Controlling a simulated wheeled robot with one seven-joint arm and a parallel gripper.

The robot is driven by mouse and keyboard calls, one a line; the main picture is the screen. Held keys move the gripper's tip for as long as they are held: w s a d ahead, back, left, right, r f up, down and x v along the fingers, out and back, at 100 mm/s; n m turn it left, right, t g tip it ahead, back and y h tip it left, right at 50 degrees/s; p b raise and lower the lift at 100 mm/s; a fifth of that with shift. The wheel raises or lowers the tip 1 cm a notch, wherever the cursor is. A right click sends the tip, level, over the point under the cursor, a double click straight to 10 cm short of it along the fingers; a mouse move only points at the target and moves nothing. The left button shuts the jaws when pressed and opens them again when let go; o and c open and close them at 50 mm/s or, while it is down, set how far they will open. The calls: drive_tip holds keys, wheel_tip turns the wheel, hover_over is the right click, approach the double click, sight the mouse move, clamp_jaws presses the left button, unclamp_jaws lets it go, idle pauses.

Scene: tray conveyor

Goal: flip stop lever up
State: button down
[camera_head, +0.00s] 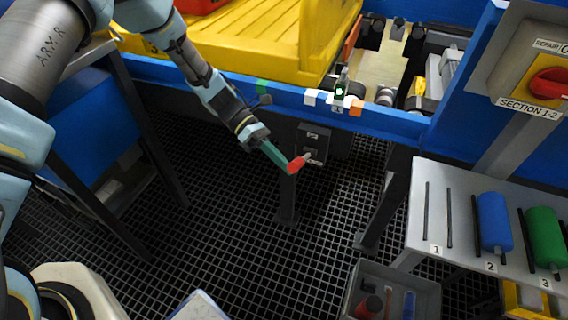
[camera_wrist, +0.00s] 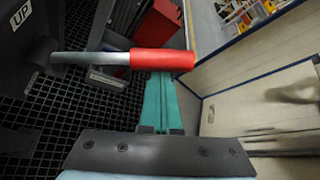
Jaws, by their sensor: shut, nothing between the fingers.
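The stop lever has a red grip (camera_head: 296,165) on a short metal rod, which comes out of a dark box (camera_head: 313,135) under the blue conveyor rail. In the head view the grip points toward the lower left, away from the box. My gripper (camera_head: 283,163) has teal fingers, shut together and empty, with the tips right at the red grip. In the wrist view the red grip (camera_wrist: 162,60) lies across the picture and hides the ends of the fingers (camera_wrist: 160,95). I cannot tell whether they touch. An "UP" label (camera_wrist: 21,15) shows on the box.
The blue rail (camera_head: 395,122) runs above the lever box, with a yellow tray (camera_head: 250,45) on the conveyor. A grey shelf (camera_head: 455,220) with blue and green rollers stands right. A grey bin (camera_head: 420,290) sits low in front. Dark grid floor is open below my gripper.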

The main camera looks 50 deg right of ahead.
wheel_tip(320, 180, down, 4)
drive_tip(key=a+b, duration=0.1)
drive_tip(key=a, duration=0.2)
drive_tip(key=b+v, duration=0.1)
drive_tip(key=v, duration=0.9)
drive_tip(key=shift+d+r+b, duration=0.25)
drive_tip(key=shift+d+b, duration=0.05)
drive_tip(key=shift+d, duration=0.2)
